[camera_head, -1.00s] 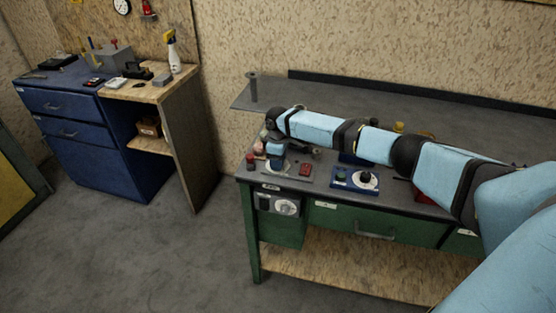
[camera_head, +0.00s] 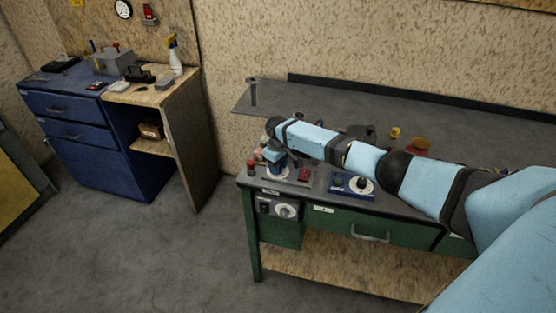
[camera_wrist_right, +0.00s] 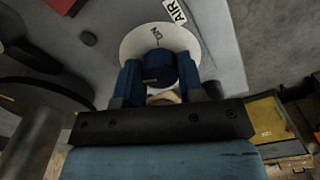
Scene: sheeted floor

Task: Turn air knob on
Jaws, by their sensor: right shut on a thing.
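The air knob (camera_wrist_right: 157,64) is dark blue and stands on a round white dial (camera_wrist_right: 134,43) in the right wrist view. The dial carries the letters "ON", and an "AIR" label (camera_wrist_right: 174,11) sits beside it. My right gripper (camera_wrist_right: 159,82) is shut on the knob, with one blue finger on each side. In the head view my right gripper (camera_head: 275,159) points down at the dial (camera_head: 277,174) on the bench's left front; the knob is mostly hidden there by the fingers. My left gripper is not in view.
The green workbench (camera_head: 330,225) also holds a red button (camera_head: 303,174), a blue box with a white dial (camera_head: 351,186) and a red-topped item (camera_head: 251,167). Another dial (camera_head: 285,211) is on its front. A blue cabinet (camera_head: 95,130) stands left, with open floor between.

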